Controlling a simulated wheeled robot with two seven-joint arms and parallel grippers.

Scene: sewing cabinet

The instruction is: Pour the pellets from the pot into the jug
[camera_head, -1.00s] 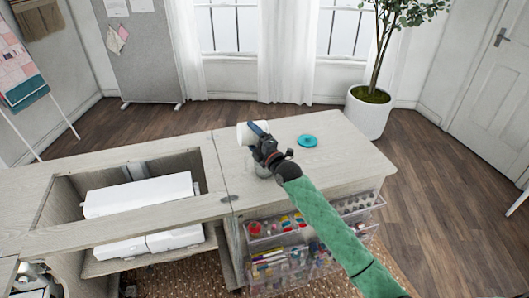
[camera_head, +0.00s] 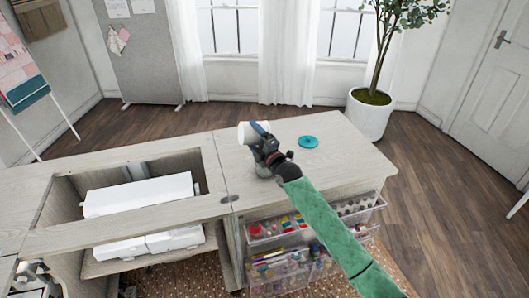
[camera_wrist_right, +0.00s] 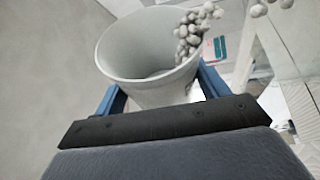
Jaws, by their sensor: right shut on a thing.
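My right gripper (camera_head: 264,136) is shut on the white pot (camera_head: 246,134) and holds it tipped over above the cabinet top. In the right wrist view the pot (camera_wrist_right: 140,55) shows its open mouth between the blue fingers. A cluster of grey-white pellets (camera_wrist_right: 190,38) is at the pot's right rim, and a few more (camera_wrist_right: 262,9) are outside it at the top right. A small greyish see-through shape, which looks like the jug (camera_head: 263,171), stands on the cabinet top under the gripper, mostly hidden by it. My left gripper is not in view.
A teal disc (camera_head: 308,142) lies on the cabinet top (camera_head: 340,160), right of the pot. Left is an open well with a white block (camera_head: 140,195). Clear drawers with sewing supplies (camera_head: 300,228) hang on the front. The right part of the top is otherwise clear.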

